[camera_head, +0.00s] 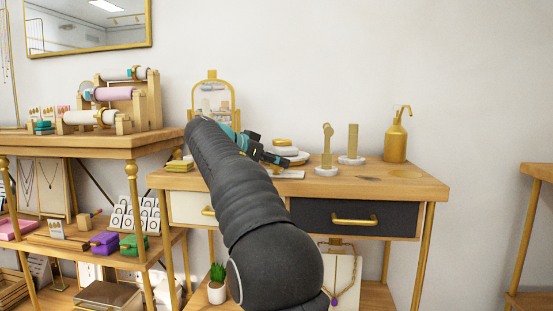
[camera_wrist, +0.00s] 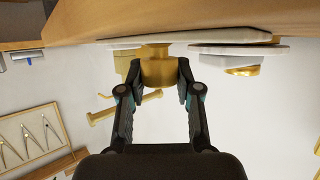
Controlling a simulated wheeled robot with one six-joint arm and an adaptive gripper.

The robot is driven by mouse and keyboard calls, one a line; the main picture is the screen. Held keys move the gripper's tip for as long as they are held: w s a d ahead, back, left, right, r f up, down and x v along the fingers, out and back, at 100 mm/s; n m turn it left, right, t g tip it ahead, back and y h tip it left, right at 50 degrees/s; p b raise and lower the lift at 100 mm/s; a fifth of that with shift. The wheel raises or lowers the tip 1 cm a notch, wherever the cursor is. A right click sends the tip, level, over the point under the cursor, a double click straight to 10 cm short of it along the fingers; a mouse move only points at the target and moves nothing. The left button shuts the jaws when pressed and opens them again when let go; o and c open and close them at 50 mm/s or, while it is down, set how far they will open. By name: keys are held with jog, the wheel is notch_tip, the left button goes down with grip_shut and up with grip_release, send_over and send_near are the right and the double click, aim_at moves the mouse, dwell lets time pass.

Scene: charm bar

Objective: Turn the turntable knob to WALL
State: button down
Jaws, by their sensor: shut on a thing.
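In the wrist view, which looks upside down, a round gold knob (camera_wrist: 158,72) stands on a thin white slab (camera_wrist: 125,43). The fingers of my gripper (camera_wrist: 158,82) are on both sides of the knob, closed on it. No WALL mark or pointer can be read, so the knob's setting is unclear. In the head view my gripper (camera_head: 272,158) is low over the wooden tabletop, near a white plate (camera_head: 290,174). My arm hides part of that area, and I cannot make out the knob there.
Gold display stands on white bases (camera_head: 327,170) and a gold bottle (camera_head: 395,137) are right of my gripper. A shelf unit with jewelry displays (camera_head: 90,143) is at the left.

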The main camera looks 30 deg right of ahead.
jog(key=shift+f, duration=0.1)
jog(key=c, duration=0.8)
grip_release()
jog(key=shift+o, duration=0.2)
jog(key=v, duration=1.2)
